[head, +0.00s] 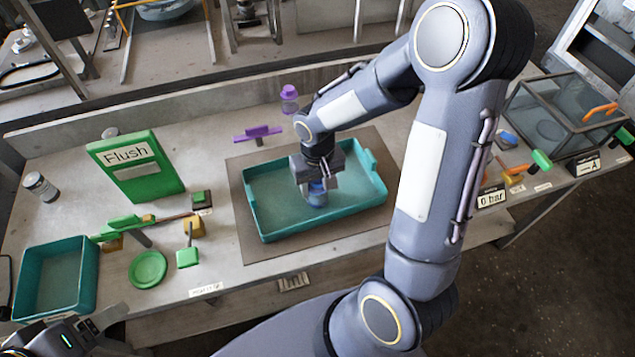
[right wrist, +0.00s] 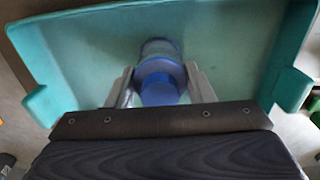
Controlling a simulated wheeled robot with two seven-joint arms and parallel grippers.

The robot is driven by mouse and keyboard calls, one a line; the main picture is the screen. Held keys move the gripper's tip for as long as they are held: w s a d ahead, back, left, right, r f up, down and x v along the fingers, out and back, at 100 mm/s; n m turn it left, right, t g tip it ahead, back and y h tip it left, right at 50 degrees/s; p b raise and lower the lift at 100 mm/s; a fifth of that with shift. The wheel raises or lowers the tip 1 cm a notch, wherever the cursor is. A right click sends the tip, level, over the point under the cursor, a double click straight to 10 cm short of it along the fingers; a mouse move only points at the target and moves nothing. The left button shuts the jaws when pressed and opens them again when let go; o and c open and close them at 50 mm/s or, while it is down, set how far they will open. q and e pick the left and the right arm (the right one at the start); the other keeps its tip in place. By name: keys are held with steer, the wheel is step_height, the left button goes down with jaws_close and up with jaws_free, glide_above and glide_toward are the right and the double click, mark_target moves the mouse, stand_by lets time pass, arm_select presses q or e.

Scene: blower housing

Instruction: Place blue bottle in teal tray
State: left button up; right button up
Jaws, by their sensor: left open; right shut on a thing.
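The blue bottle (head: 317,194) is in the right gripper, inside the outline of the larger teal tray (head: 264,237). My right gripper (head: 316,184) is shut on it from above. In the right wrist view the bottle (right wrist: 160,88) sits between the two fingers (right wrist: 160,86), with the teal tray (right wrist: 100,22) around it. I cannot tell whether the bottle's base touches the tray floor. My left gripper (head: 100,318) is open and empty at the lower left, partly cut off by the frame edge.
A second, smaller teal tray (head: 90,262) is at the left. A green "Flush" panel (head: 135,180), green handles and a green disc (head: 148,269) lie between the trays. A purple handle (head: 257,133) and purple bottle-like part (head: 289,98) are behind. A glass case (head: 560,115) stands at the right.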

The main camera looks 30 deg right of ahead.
steer(key=o, duration=1.1)
steer(key=shift+f, duration=0.1)
steer(key=shift+c, duration=0.2)
step_height(320, 180, up, 12)
steer(key=shift+f+p, duration=0.1)
steer(key=shift+p, duration=0.35)
steer(key=s+a+r+t+y, duration=0.2)
steer(key=s, duration=0.5)
steer(key=s+a+r+t+y, duration=0.1)
steer(key=s+r+t, duration=0.2)
steer(key=s, duration=0.5)
steer(key=shift+a+t+y, duration=0.3)
steer(key=shift+a+y, duration=0.1)
steer(key=shift+r, duration=0.1)
